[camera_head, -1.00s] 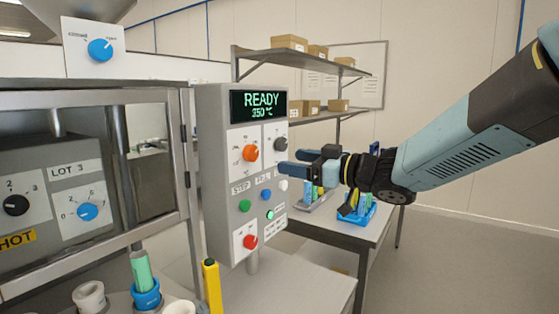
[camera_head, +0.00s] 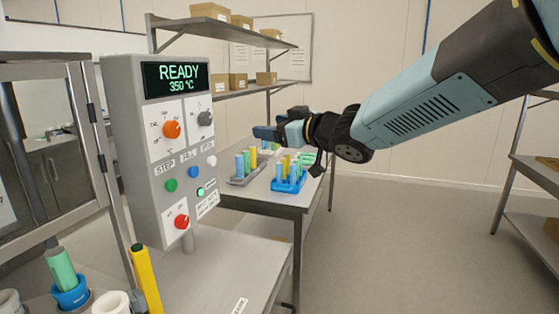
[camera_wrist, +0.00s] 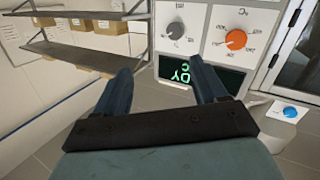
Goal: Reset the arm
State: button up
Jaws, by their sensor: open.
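My gripper (camera_head: 268,132) is in front of the back table in the head view, to the right of the control panel and apart from it. Its jaws are open with nothing between them, as the wrist view (camera_wrist: 165,85) also shows. The arm reaches in from the upper right. The control panel (camera_head: 150,205) reads READY 350 °C, with an orange knob (camera_head: 172,130), a grey knob (camera_head: 205,118) and a red knob (camera_head: 181,221). The wrist view shows the panel upside down beyond the fingers.
A table (camera_head: 295,198) behind holds a grey tray (camera_head: 243,178) and a blue rack (camera_head: 288,185) of coloured tubes. A shelf (camera_head: 225,18) carries cardboard boxes. A yellow tube (camera_head: 146,280) and a green tube in a blue cup (camera_head: 70,294) stand front left. The floor at right is clear.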

jog(key=s+d+f+m+h, duration=0.25)
jog(key=d+m+h, duration=0.3)
jog(key=d, duration=0.55)
jog(key=s+d+f+m+h, duration=0.1)
jog(key=s+d+m+h, duration=0.4)
jog(key=d, duration=0.6)
jog(key=s+d+f+m+g+h, duration=0.1)
jog(key=s+d+f+g, duration=0.1)
jog(key=s, duration=0.5)
jog(key=s+d+f+g+h, duration=0.1)
jog(key=s+d+f+g, duration=0.1)
jog(key=s+f, duration=0.3)
jog(key=s+g, duration=0.1)
jog(key=s, duration=0.1)
jog(key=shift+s+d+f+m+g, duration=0.3)
jog(key=shift+d+f+m+g, duration=0.05)
jog(key=shift+d+g, duration=0.05)
